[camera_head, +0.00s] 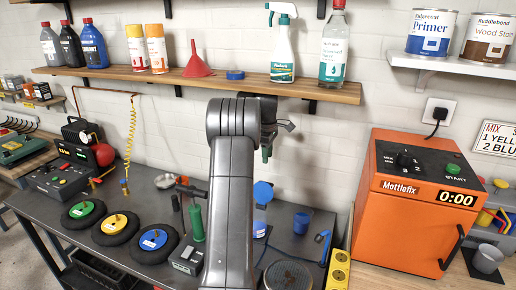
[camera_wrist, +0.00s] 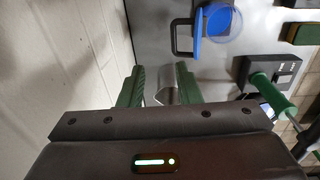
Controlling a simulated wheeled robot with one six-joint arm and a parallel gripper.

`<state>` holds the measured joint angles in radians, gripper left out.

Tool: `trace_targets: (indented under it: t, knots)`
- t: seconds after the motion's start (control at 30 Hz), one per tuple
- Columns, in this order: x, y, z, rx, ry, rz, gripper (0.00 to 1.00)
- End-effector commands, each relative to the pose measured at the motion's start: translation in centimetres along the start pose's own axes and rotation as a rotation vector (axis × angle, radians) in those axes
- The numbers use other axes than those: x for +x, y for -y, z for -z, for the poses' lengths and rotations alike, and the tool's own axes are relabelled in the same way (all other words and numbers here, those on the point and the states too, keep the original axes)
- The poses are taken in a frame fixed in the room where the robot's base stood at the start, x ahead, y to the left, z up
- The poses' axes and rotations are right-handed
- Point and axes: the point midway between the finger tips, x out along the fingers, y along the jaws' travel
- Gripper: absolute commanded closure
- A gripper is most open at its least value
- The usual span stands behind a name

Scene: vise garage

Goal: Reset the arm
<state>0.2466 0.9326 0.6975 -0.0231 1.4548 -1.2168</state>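My gripper (camera_head: 267,150) hangs from the end of my raised arm, in front of the wall just below the long wooden shelf in the head view. It is small there and partly hidden by my arm. In the wrist view my gripper (camera_wrist: 160,86) shows two green fingers standing apart, so it is open. A grey shape shows between the fingers; I cannot tell what it is or how far off it lies. No object is clearly held.
A wooden shelf (camera_head: 190,82) with bottles and a red funnel (camera_head: 197,63) is close above my gripper. The dark workbench (camera_head: 150,192) below carries several wheels, a green-handled tool (camera_head: 197,222) and a blue cup (camera_head: 302,222). An orange Mottlefix machine (camera_head: 400,220) stands right.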

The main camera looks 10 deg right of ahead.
Motion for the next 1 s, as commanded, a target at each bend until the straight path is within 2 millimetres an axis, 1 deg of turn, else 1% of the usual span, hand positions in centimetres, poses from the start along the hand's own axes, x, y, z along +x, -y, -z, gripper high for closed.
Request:
trace_targets:
  t: [0.17, 0.3, 0.5, 0.7, 1.0]
  knots:
    - [1.8, 0.0, 0.0, 0.0, 0.001, 0.005, 0.69]
    - [4.1, 0.0, 0.0, 0.0, 0.001, 0.005, 0.69]
    - [6.8, -0.1, 0.0, 0.0, 0.001, 0.004, 0.69]
    - [8.1, -0.2, 0.0, 0.0, -0.001, 0.002, 0.69]
    - [8.2, -0.2, 0.0, -0.001, -0.001, 0.001, 0.69]
